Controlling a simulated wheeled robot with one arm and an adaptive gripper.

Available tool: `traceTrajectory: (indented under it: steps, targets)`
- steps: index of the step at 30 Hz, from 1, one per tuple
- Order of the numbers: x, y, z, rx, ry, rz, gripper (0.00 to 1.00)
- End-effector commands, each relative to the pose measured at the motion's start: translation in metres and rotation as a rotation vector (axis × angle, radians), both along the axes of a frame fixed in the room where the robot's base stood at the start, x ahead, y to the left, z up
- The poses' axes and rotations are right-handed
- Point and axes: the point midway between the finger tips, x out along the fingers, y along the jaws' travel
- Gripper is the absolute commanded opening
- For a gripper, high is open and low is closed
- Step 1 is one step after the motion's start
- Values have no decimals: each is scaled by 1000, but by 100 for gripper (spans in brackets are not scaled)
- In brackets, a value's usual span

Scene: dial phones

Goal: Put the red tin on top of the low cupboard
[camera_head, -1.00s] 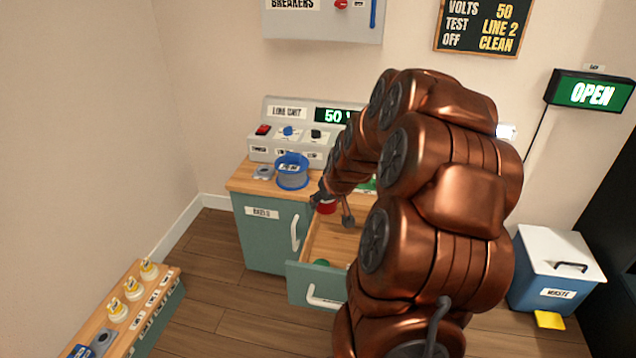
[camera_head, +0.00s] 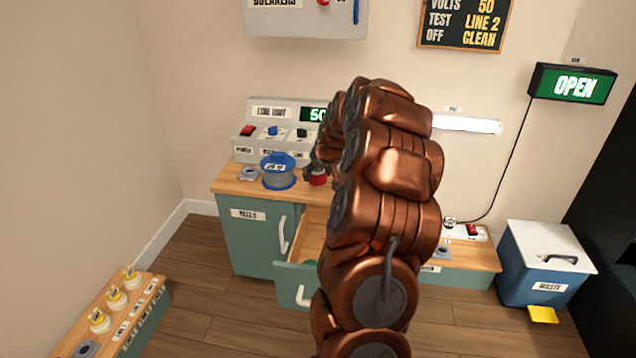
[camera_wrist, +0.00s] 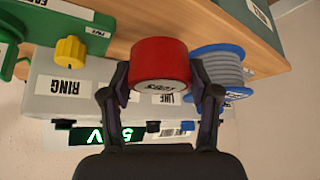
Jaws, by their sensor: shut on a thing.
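The red tin (camera_head: 318,179) is at the wooden top of the teal cupboard (camera_head: 232,187), right of a blue reel. In the wrist view, the tin (camera_wrist: 160,60) sits between both fingers, with a label on its face. My gripper (camera_wrist: 161,88) is shut on the tin. In the head view, my gripper (camera_head: 314,170) is partly hidden by my arm. I cannot tell whether the tin touches the cupboard top. The cupboard's drawer (camera_head: 296,290) is open below.
The blue reel (camera_head: 278,172) stands close to the tin's left. A grey line unit (camera_head: 260,140) with switches is behind. A lower bench (camera_head: 475,256) and a waste bin (camera_head: 545,265) are at right. My arm hides the cupboard top's right part.

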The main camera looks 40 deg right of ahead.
Motion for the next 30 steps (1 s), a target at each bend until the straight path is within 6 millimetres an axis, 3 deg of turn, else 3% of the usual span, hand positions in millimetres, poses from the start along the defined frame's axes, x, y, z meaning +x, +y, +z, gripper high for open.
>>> traceTrajectory:
  steps: [11, 19, 30]
  targets:
    - [11, -13, -3, -2, 0, 1, 23]
    - [11, -12, -38, 2, 2, 1, 23]
    - [11, -12, -39, 0, 1, 1, 23]
